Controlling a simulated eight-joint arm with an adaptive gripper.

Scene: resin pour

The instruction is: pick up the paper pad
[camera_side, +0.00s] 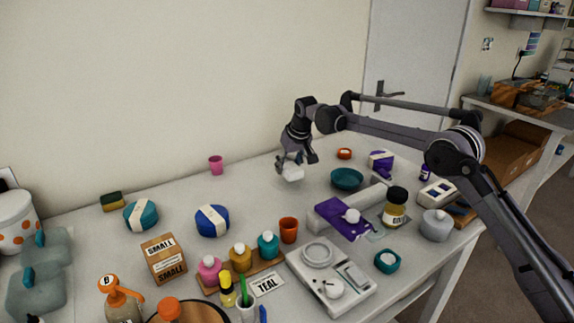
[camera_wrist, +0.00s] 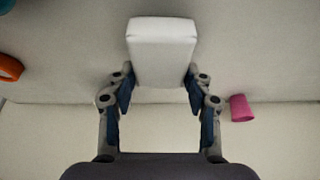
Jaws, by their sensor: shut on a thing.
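The paper pad shows as a small white block (camera_side: 292,174) at the back of the table, under my gripper (camera_side: 289,162). In the wrist view, the white paper pad (camera_wrist: 162,50) sits between the two fingers of my gripper (camera_wrist: 158,88). The fingers are shut on its two sides, and its far end sticks out beyond them. I cannot tell for sure how high the pad is above the table.
A pink cup (camera_side: 216,165) stands to the left, near the wall. Bottles, a box (camera_side: 163,259) and a scale (camera_side: 330,281) crowd the front.

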